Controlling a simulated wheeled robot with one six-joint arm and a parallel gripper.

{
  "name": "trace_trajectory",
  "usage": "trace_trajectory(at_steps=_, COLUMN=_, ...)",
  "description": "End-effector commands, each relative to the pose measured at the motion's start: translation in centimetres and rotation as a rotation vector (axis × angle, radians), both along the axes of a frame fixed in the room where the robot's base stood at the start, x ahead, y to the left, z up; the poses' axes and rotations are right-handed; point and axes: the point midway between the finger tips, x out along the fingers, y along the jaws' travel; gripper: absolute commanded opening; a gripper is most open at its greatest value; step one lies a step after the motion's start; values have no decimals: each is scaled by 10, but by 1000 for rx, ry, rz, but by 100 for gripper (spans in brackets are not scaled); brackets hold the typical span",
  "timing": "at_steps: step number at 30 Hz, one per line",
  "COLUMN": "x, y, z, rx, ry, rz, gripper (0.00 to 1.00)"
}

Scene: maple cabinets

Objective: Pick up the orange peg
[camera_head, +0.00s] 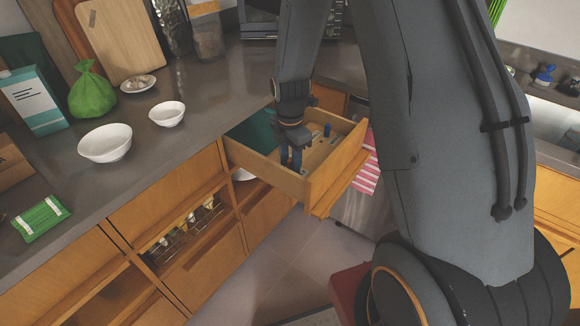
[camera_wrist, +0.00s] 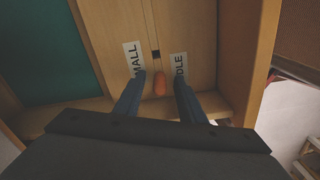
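The orange peg (camera_wrist: 160,84) is in the wrist view, between my two blue fingers and clear of both. It lies in the open wooden drawer (camera_wrist: 104,50), near its front wall, at a line between two paper labels. My gripper (camera_wrist: 160,78) is open, with a finger on each side of the peg. In the head view my gripper (camera_head: 291,158) reaches down into the open drawer (camera_head: 338,170). I cannot make out the orange peg in the head view.
The labels read "MALL" (camera_wrist: 134,60) and "DLE" (camera_wrist: 179,66), partly covered. A green panel (camera_wrist: 40,50) lies left in the drawer. A small dark blue object (camera_head: 327,130) stands in the drawer. White bowls (camera_head: 105,143) and a green bag (camera_head: 91,92) sit on the counter.

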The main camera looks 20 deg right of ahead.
Motion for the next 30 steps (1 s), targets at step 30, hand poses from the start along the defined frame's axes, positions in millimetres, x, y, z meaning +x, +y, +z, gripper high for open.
trace_trajectory(at_steps=30, x=1, y=0, z=46, rx=0, ry=-3, rz=0, gripper=0)
